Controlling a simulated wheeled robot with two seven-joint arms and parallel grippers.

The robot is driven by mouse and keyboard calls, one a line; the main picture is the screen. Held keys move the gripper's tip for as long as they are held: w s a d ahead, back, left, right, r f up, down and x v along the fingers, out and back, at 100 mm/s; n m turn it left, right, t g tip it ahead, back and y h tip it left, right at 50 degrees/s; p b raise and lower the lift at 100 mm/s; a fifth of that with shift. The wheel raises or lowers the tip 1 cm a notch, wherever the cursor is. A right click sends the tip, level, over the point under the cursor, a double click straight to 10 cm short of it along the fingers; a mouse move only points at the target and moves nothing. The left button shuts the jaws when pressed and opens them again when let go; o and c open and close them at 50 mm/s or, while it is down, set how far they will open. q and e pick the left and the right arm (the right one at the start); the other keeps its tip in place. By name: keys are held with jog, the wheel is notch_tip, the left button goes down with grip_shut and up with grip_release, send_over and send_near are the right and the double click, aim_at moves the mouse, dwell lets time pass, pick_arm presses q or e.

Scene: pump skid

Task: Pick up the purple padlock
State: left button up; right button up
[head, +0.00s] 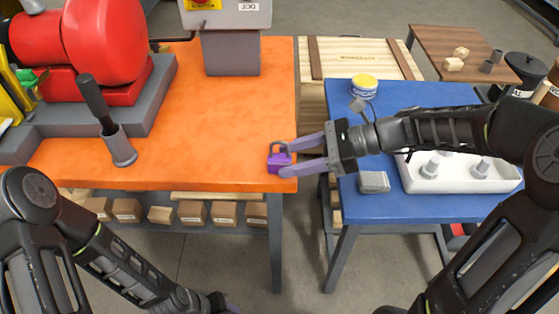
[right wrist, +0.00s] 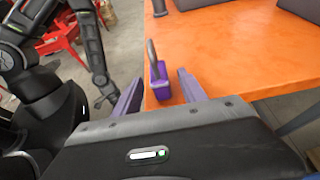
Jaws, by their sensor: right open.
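The purple padlock (head: 278,161) stands on the orange table (head: 210,130) close to its right edge, with its grey shackle up. It also shows in the right wrist view (right wrist: 160,88). My right gripper (head: 287,160) reaches in from the right with its fingers open. The padlock is at the fingertips, between the two purple fingers, with a gap visible on either side in the right wrist view. My left gripper (head: 225,304) is low at the bottom edge of the head view, mostly cut off, so its jaws cannot be judged.
A blue table (head: 400,205) stands to the right across a narrow gap, with a yellow-lidded tin (head: 364,84), a grey block (head: 374,182) and a white tray (head: 455,183). A red pump (head: 110,45) and a grey holder with a black handle (head: 119,148) are at left.

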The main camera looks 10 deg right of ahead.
aim_at(279, 162)
jog(key=shift+x, duration=1.55)
grip_shut()
